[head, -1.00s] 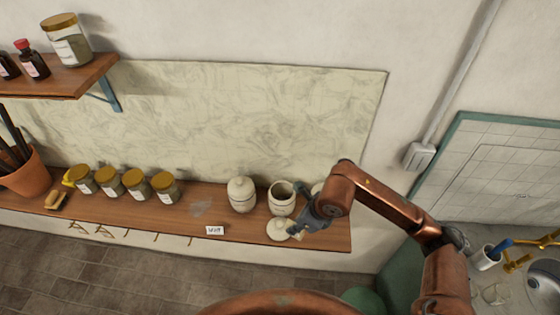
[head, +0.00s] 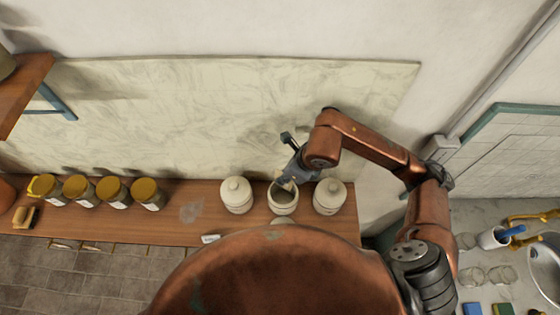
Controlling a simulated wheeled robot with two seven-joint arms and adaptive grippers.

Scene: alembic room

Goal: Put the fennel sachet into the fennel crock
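An open cream crock (head: 283,203) stands on the wooden shelf between two lidded crocks, one on its left (head: 236,195) and one on its right (head: 329,196). Its label is not readable, so I cannot tell which crock is the fennel one. My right gripper (head: 288,168) is over the back of the open crock's mouth. A small pale patch shows between the gripper and the mouth; I cannot tell if it is the sachet. The fingers are too small to judge. A pale lid (head: 283,221) lies in front, mostly hidden by my copper body. My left gripper is out of view.
Several gold-lidded jars (head: 114,192) stand on the left of the shelf (head: 190,228). A small white card (head: 210,239) lies at its front edge. A pale backboard (head: 200,110) rises behind. A sink counter (head: 480,240) is at the right.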

